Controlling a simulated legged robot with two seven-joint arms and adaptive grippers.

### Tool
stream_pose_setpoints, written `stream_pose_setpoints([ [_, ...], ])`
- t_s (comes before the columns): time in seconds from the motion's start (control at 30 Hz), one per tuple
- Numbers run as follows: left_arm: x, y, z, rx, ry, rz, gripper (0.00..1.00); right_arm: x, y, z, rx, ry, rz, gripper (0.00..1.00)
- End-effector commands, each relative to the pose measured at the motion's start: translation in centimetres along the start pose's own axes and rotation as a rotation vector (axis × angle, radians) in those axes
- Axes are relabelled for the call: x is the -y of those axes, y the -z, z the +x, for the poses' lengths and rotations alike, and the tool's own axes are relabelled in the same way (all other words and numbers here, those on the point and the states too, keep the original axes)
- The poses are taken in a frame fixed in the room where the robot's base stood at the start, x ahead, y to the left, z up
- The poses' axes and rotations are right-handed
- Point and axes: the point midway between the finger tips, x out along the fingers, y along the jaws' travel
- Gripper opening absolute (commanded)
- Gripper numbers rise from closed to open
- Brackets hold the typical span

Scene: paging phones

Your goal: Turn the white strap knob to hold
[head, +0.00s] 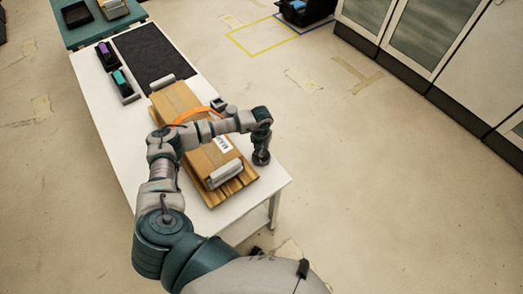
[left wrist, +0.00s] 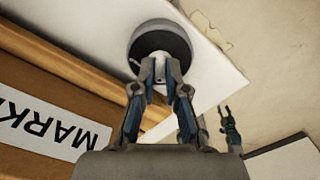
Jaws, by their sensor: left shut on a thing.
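The strap knob shows in the left wrist view as a small white tab (left wrist: 159,67) on a dark round disc (left wrist: 161,41). The disc is over the white table near its corner, beside the wooden board. My left gripper (left wrist: 158,86) is shut on the white tab, its fingertips on either side of it. In the head view the left gripper (head: 261,143) is at the table's right edge, above the dark disc (head: 261,158). The knob's markings cannot be read. A small two-pronged dark shape (left wrist: 229,125) at the right of the wrist view may be my right gripper.
A cardboard box (head: 177,100) with an orange strap (head: 183,116) lies on a wooden board (head: 236,183); my left arm crosses over it. Grey blocks (head: 225,174) stand at its ends. Phones (head: 122,80) and a black mat (head: 145,54) lie farther back. Open floor is right.

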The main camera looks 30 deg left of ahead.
Motion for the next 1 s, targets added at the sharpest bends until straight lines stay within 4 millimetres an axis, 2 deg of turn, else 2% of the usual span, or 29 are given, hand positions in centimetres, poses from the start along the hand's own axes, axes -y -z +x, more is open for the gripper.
stream_pose_setpoints([
  [0.57,-0.1,-0.1,0.2,0.003,-0.001,0.533,0.0,0.4,-0.6,2.8,0.007,0.005,0.001,0.46],
  [0.7,-0.1,-0.1,0.2,0.003,-0.001,0.666,0.0,0.6,2.1,2.8,-0.013,0.006,0.005,0.46],
  [1.0,-0.1,-0.1,0.2,0.003,-0.003,0.949,0.0,0.4,6.1,2.4,-0.029,0.005,0.01,0.46],
])
